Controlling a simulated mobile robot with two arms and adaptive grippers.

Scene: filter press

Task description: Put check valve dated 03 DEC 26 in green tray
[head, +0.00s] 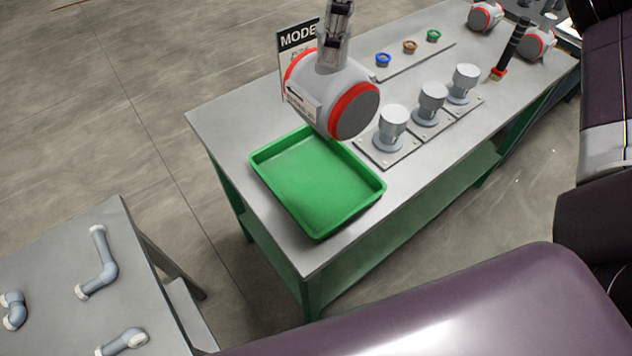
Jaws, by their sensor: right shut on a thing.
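My right gripper (334,60) comes down from the top and is shut on a check valve (310,78), a grey body with red rings, a dark end face and a label with an arrow. The valve hangs above the back edge of the green tray (318,185), seemingly clear of it. The tray is empty and lies at the near left end of the grey table. Two similar check valves (484,15) (538,42) stand at the table's far end. I cannot read a date on any valve. My left gripper is not in view.
Several grey capped fittings on plates (428,112) stand right of the tray. Behind are a strip with blue, brown and green rings (409,47), a "MODE" sign (298,38) and a black-handled brush (511,45). A side table (60,255) holds pipe elbows.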

